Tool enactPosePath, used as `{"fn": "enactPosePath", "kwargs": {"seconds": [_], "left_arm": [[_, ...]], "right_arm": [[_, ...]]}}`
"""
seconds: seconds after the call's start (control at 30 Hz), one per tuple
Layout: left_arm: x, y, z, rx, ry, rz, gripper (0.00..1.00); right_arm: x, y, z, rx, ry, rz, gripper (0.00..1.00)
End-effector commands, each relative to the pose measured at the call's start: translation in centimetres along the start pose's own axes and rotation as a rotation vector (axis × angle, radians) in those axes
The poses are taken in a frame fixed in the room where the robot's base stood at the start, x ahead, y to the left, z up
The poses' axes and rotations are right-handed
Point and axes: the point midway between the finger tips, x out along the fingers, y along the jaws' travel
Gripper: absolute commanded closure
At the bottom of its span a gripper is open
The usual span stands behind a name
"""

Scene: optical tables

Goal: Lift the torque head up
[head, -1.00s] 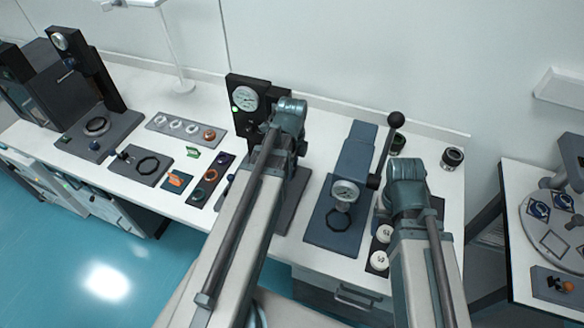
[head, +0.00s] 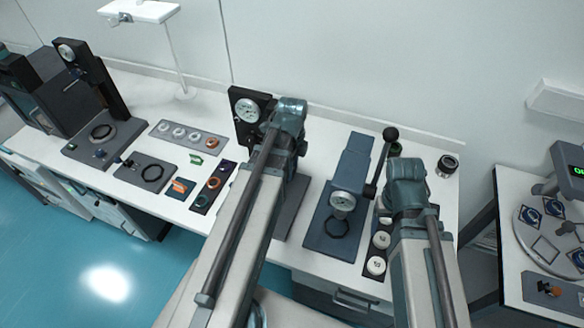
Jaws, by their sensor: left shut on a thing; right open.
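A black upright stand with a round white dial (head: 247,109) stands at the middle back of the table, and its grey base (head: 291,215) shows beside my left arm. My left gripper (head: 299,147) is at the right side of this stand, shut on a part I take to be the torque head. My own wrist hides the held part and most of the fingers. My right gripper (head: 406,190) is open over the right part of the table, beside a black-knobbed lever (head: 390,134); its fingertips are mostly hidden by its wrist.
A blue fixture with a dial (head: 343,201) stands between my arms. White round pieces (head: 381,240) lie in a dark tray by my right arm. A tray of rings (head: 188,135) and a second dial stand (head: 102,92) are at left. A dark cylinder (head: 448,166) stands at back right.

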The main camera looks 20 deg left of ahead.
Motion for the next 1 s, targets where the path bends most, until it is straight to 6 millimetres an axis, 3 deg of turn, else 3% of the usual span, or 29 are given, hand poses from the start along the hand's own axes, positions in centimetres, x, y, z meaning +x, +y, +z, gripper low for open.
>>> {"fn": "enactPosePath", "kwargs": {"seconds": [0.03,0.2,0.6,0.63,0.7,0.8,1.0], "left_arm": [[-1.7,0.0,0.0,0.000,0.000,-0.001,1.00],[-4.0,0.0,0.0,0.000,0.000,-0.001,1.00],[-4.2,0.0,0.0,0.000,0.000,-0.001,1.00],[-4.2,0.0,0.0,0.000,0.000,-0.001,0.55],[-4.2,0.0,0.0,0.000,0.000,-0.001,0.42],[-4.2,0.0,0.0,0.000,0.000,-0.001,0.28],[-4.2,0.0,0.0,0.000,0.000,0.000,0.28]], "right_arm": [[-1.7,0.2,0.1,0.001,0.000,0.000,0.28],[-4.0,0.4,0.2,0.007,0.000,-0.001,0.28],[-4.2,0.4,0.2,0.009,0.000,-0.002,0.28],[-4.2,0.4,0.2,0.009,0.000,-0.002,0.28],[-4.2,0.4,0.2,0.009,0.000,-0.002,0.28],[-4.2,0.4,0.2,0.009,0.000,-0.002,0.28],[-4.2,0.4,0.2,0.009,0.000,-0.002,0.28]]}}
